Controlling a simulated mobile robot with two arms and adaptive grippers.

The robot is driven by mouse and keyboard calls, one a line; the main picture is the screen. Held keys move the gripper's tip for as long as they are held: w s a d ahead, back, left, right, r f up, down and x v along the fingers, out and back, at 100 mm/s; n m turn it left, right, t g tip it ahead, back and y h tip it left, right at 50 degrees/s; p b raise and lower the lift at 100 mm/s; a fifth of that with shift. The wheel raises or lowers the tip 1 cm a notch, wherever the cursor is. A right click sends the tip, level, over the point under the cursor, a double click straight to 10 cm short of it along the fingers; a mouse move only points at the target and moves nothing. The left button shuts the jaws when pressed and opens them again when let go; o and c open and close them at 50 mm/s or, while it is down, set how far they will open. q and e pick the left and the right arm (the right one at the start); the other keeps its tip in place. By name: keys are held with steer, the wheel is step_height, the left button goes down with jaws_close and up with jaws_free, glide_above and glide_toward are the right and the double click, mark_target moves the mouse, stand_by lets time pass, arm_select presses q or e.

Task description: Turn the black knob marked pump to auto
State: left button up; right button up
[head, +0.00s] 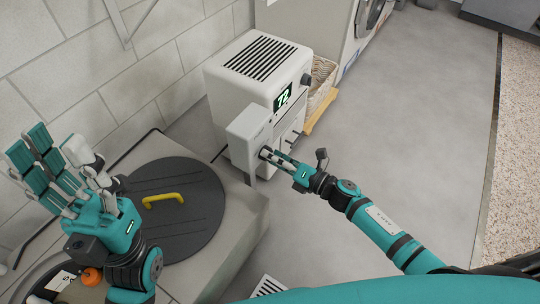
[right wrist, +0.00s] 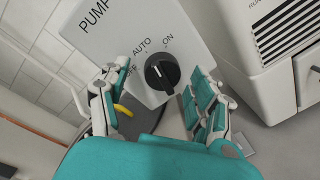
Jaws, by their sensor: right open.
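The black knob (right wrist: 161,73) sits on the pale face of the pump box (right wrist: 105,38), below the printed words OFF, AUTO and ON. I cannot tell surely which word its pointer faces. In the head view the pump box (head: 246,132) stands at the edge of the grey ledge, and my gripper hides the knob. My right gripper (right wrist: 154,86) is open, its fingers on either side of the knob, apart from it in the picture; it also shows in the head view (head: 278,160). My left gripper (head: 62,152) is open and empty, raised over the ledge at left.
A white dehumidifier (head: 258,75) with a lit display stands just behind the box. A round dark lid (head: 190,225) with a yellow handle (head: 164,200) lies on the ledge. A wicker basket (head: 320,98) is behind. Open floor (head: 420,130) lies to the right.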

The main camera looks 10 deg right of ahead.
steer(key=v, duration=1.1)
steer(key=shift+s, duration=0.15)
steer(key=shift+r, duration=0.1)
